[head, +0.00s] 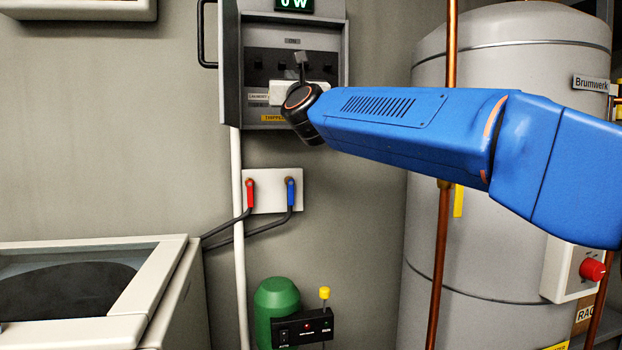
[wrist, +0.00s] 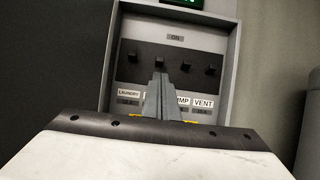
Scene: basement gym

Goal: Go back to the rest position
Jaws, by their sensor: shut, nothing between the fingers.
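My gripper (head: 301,62) is in front of the open grey breaker panel (head: 340,60) on the wall, with my blue arm reaching in from the right in the head view. In the wrist view my gripper (wrist: 160,84) is shut and empty, its fingers pointing up at the row of black switches. One switch (wrist: 159,62) is just beyond the fingertips; I cannot tell whether they touch. Other switches (wrist: 184,65) stand beside it. The gripper covers some labels below; "LAUNDRY" and "VENT" (wrist: 203,103) are readable.
The panel door (head: 229,65) stands open on the left. A copper pipe (head: 444,230) and a large grey tank (head: 490,200) are at the right, behind my arm.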

